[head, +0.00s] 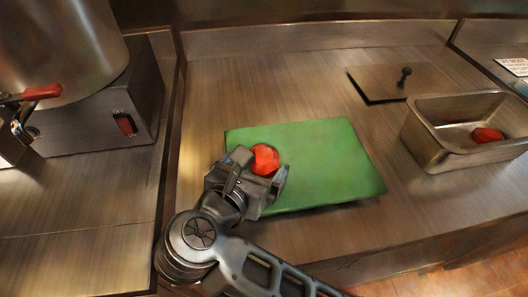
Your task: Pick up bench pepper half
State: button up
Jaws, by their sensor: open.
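A red pepper half (265,158) lies on the left part of a green cutting board (325,160) on the steel bench. My gripper (262,168) is open at the near side of this pepper half, with a finger to its left and a finger to its right. The gripper body hides the near edge of the pepper half. I cannot tell whether the fingers touch it. Another red pepper piece (487,135) lies inside a steel pan (432,125) at the right.
A flat steel plate with a black knob (378,84) lies behind the board. A steel pot (60,45) and a control box with a red switch (125,123) stand at the left. The bench between board and pan is clear.

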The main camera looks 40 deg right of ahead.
jog(key=shift+w+d+f, duration=0.3)
jog(key=shift+d, duration=0.25)
jog(key=shift+c, duration=0.3)
jog(key=shift+a+f, duration=0.1)
jog(key=c, duration=1.1)
